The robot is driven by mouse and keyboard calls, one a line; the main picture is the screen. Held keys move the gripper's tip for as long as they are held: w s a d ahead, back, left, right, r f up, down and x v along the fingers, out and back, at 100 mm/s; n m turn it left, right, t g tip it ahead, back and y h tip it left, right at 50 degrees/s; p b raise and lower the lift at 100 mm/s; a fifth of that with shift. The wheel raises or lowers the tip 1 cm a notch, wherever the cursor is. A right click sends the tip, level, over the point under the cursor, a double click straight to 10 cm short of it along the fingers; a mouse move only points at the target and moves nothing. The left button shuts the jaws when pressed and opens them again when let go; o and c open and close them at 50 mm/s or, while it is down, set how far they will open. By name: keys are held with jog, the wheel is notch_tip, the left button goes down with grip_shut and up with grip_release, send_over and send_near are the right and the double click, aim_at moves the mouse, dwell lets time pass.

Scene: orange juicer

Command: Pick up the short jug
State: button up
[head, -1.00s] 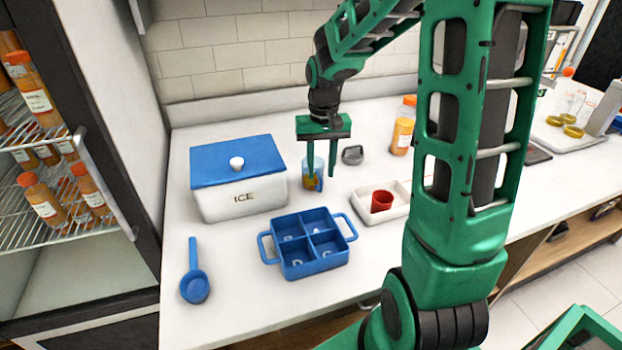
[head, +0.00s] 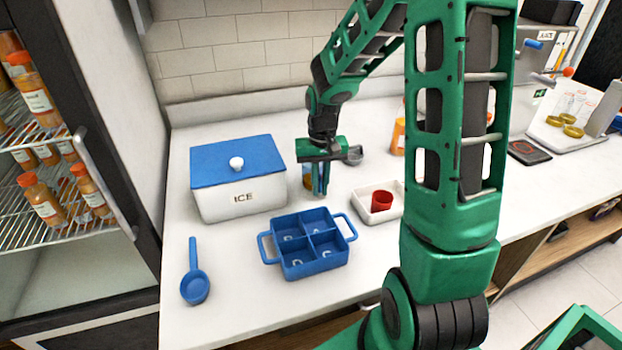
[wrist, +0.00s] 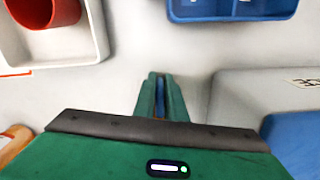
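The short jug (head: 307,181) is a small clear vessel with amber contents and a blue handle. It stands on the counter just right of the ice box, partly hidden behind my fingers in the head view. My gripper (head: 320,190) points straight down at the jug's right side, its fingers close together. In the wrist view my gripper (wrist: 160,82) has a thin blue strip between the fingers, which looks like the handle. The jug's body is hidden there by my gripper's housing.
The white ice box (head: 240,204) with blue lid stands close on the left. A blue divided tray (head: 319,266) is in front, and a white tray (head: 366,217) with a red cup (head: 381,201) is to the right.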

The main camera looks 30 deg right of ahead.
jog(key=shift+r, duration=0.2)
grip_shut()
jog(key=shift+r, duration=4.75)
